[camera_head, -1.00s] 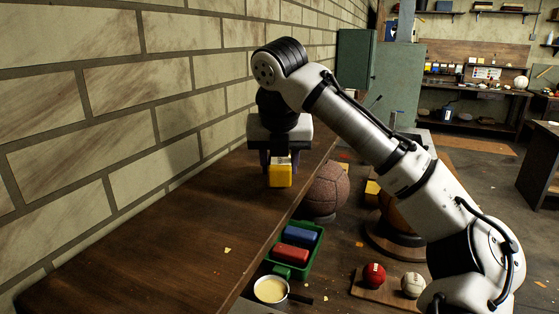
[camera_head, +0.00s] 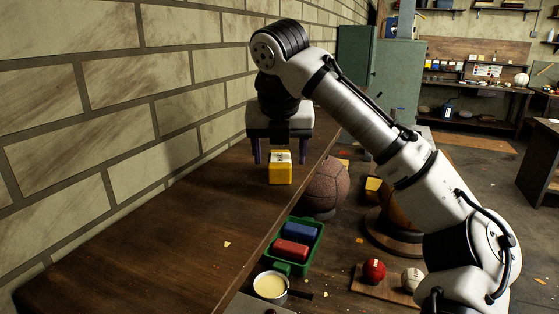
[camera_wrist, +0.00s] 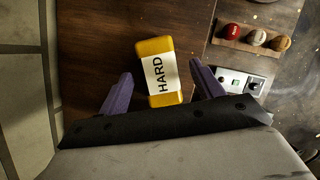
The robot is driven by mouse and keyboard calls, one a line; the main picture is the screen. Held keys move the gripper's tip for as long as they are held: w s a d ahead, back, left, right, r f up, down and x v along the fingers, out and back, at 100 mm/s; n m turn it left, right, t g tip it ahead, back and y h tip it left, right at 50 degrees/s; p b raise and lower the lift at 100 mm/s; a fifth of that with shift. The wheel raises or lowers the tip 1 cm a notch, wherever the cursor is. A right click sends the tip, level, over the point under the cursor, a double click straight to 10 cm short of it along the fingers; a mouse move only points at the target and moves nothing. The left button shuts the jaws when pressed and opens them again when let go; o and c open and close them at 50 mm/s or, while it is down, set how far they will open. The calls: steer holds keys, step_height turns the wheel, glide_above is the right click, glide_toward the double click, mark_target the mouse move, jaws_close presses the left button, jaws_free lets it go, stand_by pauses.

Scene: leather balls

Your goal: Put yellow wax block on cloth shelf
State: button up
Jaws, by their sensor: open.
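The yellow wax block (camera_head: 280,174) stands on the dark wooden shelf (camera_head: 165,255) that runs along the brick wall. In the wrist view the yellow wax block (camera_wrist: 151,47) shows a white label reading "HARD". My gripper (camera_head: 279,158) is open just above and around the block. Its purple fingers are spread, one on each side, with visible gaps to the block in the wrist view (camera_wrist: 160,72). No cloth is visible on the shelf.
Below the shelf's right edge are a green tray (camera_head: 311,262) with a blue block (camera_head: 300,231) and a red block (camera_head: 291,250), a pot of pale yellow stuff (camera_head: 270,286), and a brown leather ball (camera_head: 326,187). The shelf's near part is clear.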

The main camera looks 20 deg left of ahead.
steer(key=v, duration=1.1)
steer(key=shift+s+r, duration=0.2)
steer(key=shift+r, duration=0.1)
